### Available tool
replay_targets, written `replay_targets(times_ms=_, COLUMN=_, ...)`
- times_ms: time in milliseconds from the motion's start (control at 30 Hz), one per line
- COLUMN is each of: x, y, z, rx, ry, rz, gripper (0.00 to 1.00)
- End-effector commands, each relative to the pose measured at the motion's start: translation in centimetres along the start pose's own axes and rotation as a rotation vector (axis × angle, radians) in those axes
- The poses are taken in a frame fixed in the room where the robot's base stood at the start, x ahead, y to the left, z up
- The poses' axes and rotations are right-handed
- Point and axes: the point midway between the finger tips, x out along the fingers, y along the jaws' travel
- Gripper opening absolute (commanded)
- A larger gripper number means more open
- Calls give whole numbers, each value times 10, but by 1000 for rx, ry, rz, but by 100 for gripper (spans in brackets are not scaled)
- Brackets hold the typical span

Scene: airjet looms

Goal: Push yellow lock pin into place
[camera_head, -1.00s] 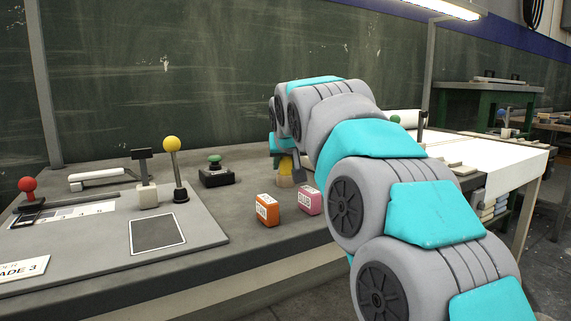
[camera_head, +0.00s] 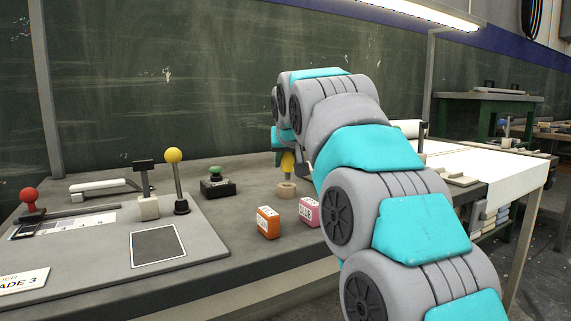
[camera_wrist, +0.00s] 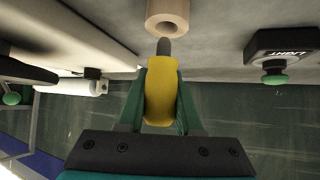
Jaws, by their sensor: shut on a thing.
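The yellow lock pin (camera_wrist: 161,92) is between the green fingers of my gripper (camera_wrist: 161,100), shut on its yellow body. Its grey tip points at a tan wooden ring (camera_wrist: 168,14) with a hole, at the top of the wrist view. The tip appears at or just short of the ring's near edge; I cannot tell whether it touches. In the head view the pin (camera_head: 288,163) is upright, above the ring (camera_head: 287,190) on the grey bench. My arm hides much of the gripper (camera_head: 281,158) there.
An orange box (camera_head: 268,222) and a pink box (camera_head: 309,211) stand in front of the ring. A green push button (camera_head: 215,173) on a black base is to its left. A yellow-knobbed lever (camera_head: 174,156) and red-knobbed lever (camera_head: 28,195) stand farther left.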

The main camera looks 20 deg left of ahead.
Motion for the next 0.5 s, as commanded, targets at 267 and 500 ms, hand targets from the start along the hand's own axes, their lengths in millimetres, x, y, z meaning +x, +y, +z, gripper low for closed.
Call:
replay_targets(times_ms=267, x=-14, y=6, z=10, rx=0, ry=-2, rz=0, gripper=0)
replay_targets(times_ms=500, x=-40, y=18, z=24, rx=1, ry=1, rz=2, gripper=0)
